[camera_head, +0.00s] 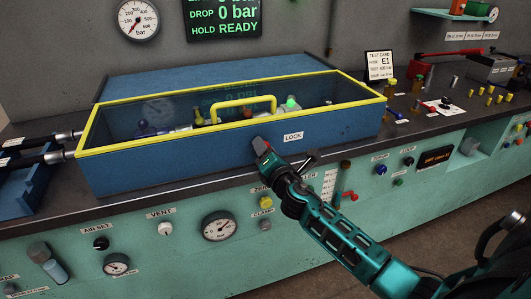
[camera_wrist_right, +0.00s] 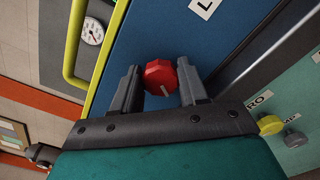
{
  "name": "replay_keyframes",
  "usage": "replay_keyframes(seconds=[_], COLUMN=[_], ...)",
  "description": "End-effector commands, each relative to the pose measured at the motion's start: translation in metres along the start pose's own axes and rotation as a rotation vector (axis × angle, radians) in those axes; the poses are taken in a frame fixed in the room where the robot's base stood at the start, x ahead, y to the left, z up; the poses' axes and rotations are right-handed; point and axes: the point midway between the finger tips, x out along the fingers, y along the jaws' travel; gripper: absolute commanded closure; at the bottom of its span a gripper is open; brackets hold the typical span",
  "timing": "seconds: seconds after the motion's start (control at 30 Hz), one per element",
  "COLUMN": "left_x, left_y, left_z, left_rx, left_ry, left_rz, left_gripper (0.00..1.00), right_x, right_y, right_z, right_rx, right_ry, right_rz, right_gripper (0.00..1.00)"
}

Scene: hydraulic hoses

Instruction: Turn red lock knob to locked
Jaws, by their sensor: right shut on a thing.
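The red lock knob (camera_wrist_right: 159,74) is on the blue front wall of the test box (camera_head: 225,160), just left of the LOCK label (camera_head: 293,137). In the right wrist view the knob lies between the two dark fingers of my right gripper (camera_wrist_right: 160,80), which is shut on it. A small pale mark shows on the knob's lower edge. In the head view my right gripper (camera_head: 264,149) reaches the box front from the lower right and mostly hides the knob. The box's yellow-framed clear lid (camera_head: 236,104) is down. My left gripper is not in view.
Below the box are a VENT knob (camera_head: 165,228), a gauge (camera_head: 219,226), a yellow knob (camera_head: 265,202) and a red-handled valve (camera_head: 349,196). The dark bench top right of the box holds small fittings. A display (camera_head: 222,15) on the wall reads 0 bar and HOLD READY.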

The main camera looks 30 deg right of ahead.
Motion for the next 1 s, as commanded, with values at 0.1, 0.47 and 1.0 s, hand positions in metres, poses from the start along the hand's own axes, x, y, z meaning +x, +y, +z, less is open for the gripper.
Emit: replay_keyframes(seconds=[0.1, 0.47, 1.0], left_x=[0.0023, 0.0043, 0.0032], left_y=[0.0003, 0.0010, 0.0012], left_z=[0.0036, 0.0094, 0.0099], left_rx=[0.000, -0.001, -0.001], left_ry=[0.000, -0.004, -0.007], left_rz=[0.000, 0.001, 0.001], left_gripper=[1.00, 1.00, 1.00], right_x=[0.0010, 0.0011, 0.0013], right_y=[0.0002, -0.0006, -0.0018], right_z=[0.0024, 0.0028, 0.0027], right_rx=[0.116, 0.457, 0.880], right_ry=[-0.007, -0.007, -0.007], right_rz=[0.002, 0.004, 0.005], right_gripper=[0.87, 0.87, 0.87])
